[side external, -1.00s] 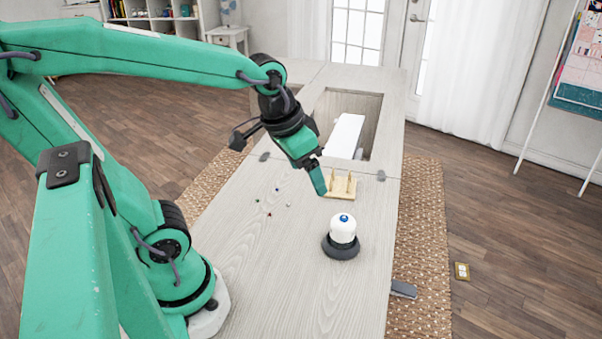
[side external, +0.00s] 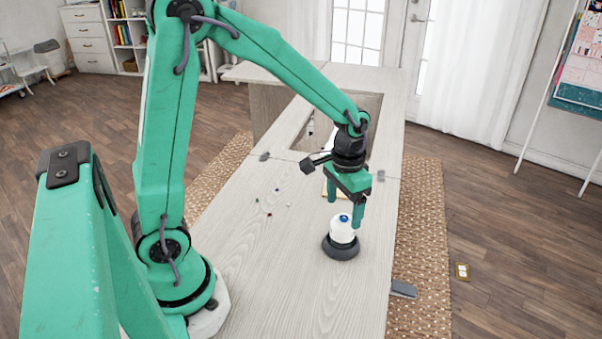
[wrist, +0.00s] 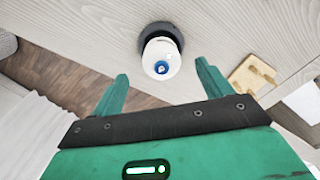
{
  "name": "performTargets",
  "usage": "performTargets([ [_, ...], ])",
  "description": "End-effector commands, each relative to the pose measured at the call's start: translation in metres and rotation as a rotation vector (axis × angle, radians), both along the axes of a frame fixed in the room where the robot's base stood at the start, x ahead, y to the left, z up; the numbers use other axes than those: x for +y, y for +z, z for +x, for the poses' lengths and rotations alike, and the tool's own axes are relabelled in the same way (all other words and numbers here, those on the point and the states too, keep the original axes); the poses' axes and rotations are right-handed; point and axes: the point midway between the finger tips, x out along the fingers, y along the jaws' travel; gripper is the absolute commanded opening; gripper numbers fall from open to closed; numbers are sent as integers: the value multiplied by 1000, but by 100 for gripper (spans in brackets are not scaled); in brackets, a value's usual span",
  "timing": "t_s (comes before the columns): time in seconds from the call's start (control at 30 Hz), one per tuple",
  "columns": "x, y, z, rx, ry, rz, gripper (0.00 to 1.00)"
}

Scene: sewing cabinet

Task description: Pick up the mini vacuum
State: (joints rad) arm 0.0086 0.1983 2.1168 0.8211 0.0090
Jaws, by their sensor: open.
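The mini vacuum (side external: 342,232) is a white rounded body with a blue button on top and a dark grey base. It stands upright on the pale wood cabinet top. In the wrist view the mini vacuum (wrist: 161,55) lies ahead of the fingers, roughly centred between them. My gripper (side external: 345,213) is open, pointing down, just above and behind the vacuum in the side view. Its two green fingers also show apart and empty in the wrist view (wrist: 160,85). I cannot tell whether a finger touches the vacuum.
A small wooden peg stand (wrist: 252,74) is close beside the gripper, mostly hidden in the side view. Several tiny coloured bits (side external: 270,205) lie left on the cabinet top (side external: 290,260). A recessed opening is behind. The cabinet top in front is clear.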

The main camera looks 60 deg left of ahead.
Motion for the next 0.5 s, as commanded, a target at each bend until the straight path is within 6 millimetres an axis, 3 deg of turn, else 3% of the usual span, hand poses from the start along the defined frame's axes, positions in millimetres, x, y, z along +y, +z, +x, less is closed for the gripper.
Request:
performTargets([
  [0.27,0,-5,2,6,0,0,78],
  [0.5,0,-23,1,9,0,0,78],
])
